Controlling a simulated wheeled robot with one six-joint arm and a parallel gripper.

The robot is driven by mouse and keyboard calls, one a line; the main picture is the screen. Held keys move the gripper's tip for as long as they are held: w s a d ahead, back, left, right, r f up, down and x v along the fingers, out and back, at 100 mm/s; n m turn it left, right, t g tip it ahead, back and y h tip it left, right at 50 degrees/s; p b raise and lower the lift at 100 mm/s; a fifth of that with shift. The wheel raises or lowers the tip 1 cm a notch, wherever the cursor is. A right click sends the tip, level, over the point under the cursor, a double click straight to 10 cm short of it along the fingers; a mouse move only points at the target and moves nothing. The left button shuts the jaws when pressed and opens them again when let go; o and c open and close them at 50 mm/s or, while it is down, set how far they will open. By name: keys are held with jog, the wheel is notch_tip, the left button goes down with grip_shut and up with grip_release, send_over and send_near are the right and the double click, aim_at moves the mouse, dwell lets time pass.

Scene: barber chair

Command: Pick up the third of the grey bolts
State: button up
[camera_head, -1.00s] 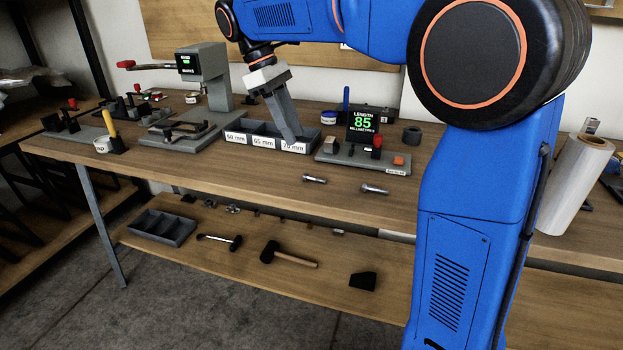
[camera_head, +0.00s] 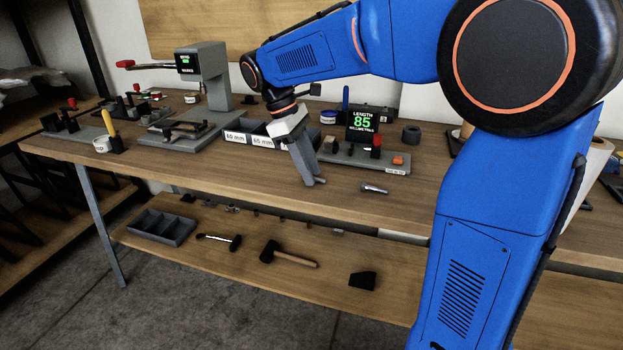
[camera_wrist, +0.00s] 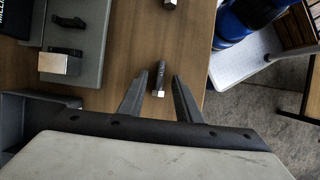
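Two grey bolts lie on the bench top. One bolt (camera_head: 375,188) lies in the open to the right of my gripper. The other bolt (camera_head: 321,180) is mostly hidden at my fingertips in the head view. The wrist view shows this bolt (camera_wrist: 160,77) between my gripper's (camera_wrist: 160,80) two spread fingers, with a gap on each side. My gripper (camera_head: 313,183) points down at the bench and is open. The head of the farther bolt (camera_wrist: 258,4) shows at the wrist view's top edge. I cannot tell how far my fingertips are above the wood.
A grey divided tray (camera_head: 234,127) with length labels stands behind my gripper. A gauge with a display (camera_head: 362,121) reading 85 is on a grey base to its right. A marking press (camera_head: 212,75) stands farther left. The bench front edge is close to the bolts.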

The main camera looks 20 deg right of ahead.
grip_shut()
